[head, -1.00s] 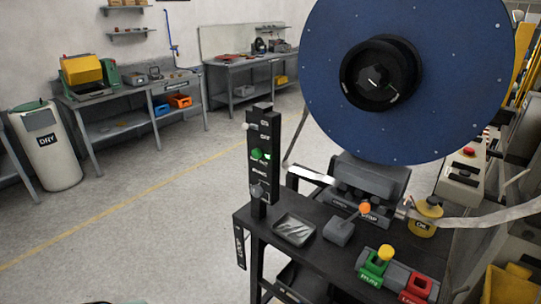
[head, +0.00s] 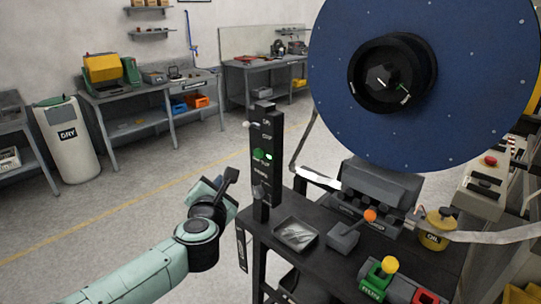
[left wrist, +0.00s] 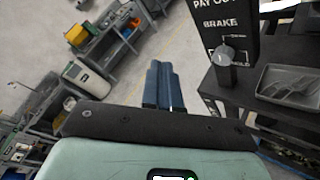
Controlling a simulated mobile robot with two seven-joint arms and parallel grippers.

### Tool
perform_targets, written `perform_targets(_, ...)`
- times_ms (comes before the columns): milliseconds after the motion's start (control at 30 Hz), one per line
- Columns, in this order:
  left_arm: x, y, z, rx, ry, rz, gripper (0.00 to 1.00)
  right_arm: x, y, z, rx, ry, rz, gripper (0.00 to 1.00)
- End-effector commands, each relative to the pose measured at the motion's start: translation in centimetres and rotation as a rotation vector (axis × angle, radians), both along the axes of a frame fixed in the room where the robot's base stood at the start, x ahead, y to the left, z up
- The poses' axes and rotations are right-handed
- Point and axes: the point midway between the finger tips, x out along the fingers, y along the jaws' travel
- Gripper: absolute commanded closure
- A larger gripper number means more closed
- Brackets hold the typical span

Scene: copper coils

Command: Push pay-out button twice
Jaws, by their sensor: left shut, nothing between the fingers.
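The black control post (head: 264,185) stands at the left edge of the black bench. It carries a lit green button (head: 262,155) about halfway up and a grey knob (head: 260,192) lower down. In the left wrist view the post's "PAY OUT" label (left wrist: 222,4) shows at the top edge, above "BRAKE" and the grey knob (left wrist: 225,60); the green button is outside that view. My left gripper (head: 231,174) is shut and empty, left of the post and apparently apart from it. Its blue fingers (left wrist: 159,80) are together in the wrist view. My right gripper is not in view.
A large blue reel (head: 425,70) rises behind the bench. On the bench are a metal tray (head: 295,234), an orange-knobbed lever (head: 370,215), a yellow oil can (head: 436,230) and green and red switches. Open floor lies left of the post.

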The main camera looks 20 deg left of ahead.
Motion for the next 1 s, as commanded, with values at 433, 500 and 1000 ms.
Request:
perform_targets(433, -1.2, 0.4, 2.6, -0.077, -0.068, 0.026, 1.00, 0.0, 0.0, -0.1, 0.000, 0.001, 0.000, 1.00)
perform_targets(500, -1.2, 0.4, 2.6, -0.076, -0.068, 0.025, 1.00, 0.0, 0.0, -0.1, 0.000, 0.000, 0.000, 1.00)
perform_targets(1000, 3.4, -1.5, 2.7, -0.073, -0.065, 0.022, 1.00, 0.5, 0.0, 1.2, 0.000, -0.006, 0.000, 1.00)
